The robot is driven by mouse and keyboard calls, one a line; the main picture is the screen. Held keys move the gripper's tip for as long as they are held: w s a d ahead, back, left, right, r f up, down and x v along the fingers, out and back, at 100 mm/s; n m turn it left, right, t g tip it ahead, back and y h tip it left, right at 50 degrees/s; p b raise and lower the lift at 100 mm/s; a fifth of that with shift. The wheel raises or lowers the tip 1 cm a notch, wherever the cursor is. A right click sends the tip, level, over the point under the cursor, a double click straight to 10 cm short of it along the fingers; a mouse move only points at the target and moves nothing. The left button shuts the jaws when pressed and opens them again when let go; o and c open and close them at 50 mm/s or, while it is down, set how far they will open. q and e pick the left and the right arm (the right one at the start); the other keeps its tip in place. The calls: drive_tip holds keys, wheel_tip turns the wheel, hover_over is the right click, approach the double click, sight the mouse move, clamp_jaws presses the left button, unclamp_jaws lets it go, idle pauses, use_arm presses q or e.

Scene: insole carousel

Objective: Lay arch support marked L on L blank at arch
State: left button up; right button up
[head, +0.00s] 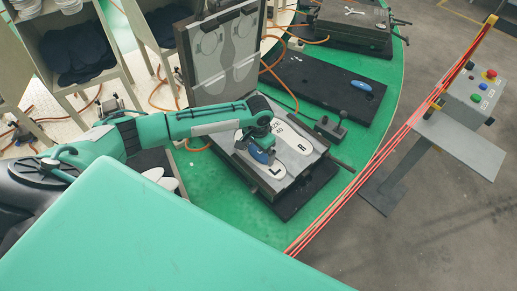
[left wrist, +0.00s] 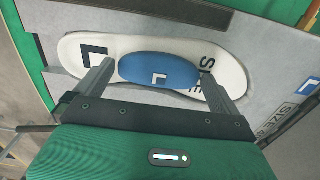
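The blue arch support marked L (left wrist: 158,70) is over the white L blank (left wrist: 70,50), near its middle. In the head view the support (head: 262,156) shows partly under my left gripper (head: 261,147), and the L blank (head: 276,171) runs toward the front of the grey plate. My right gripper is not in view.
The open grey lid (head: 224,55) stands upright behind the plate (head: 252,168). A second black base (head: 325,88) with another blue support (head: 362,86) lies at the back right. A small black lever block (head: 331,128) stands close by. A red-striped barrier (head: 385,155) borders the green table (head: 215,185).

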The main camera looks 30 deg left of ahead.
use_arm(q)
wheel_tip(320, 180, up, 14)
drive_tip(key=b, duration=0.2)
drive_tip(key=shift+b, duration=0.3)
drive_tip(key=shift+f, duration=0.2)
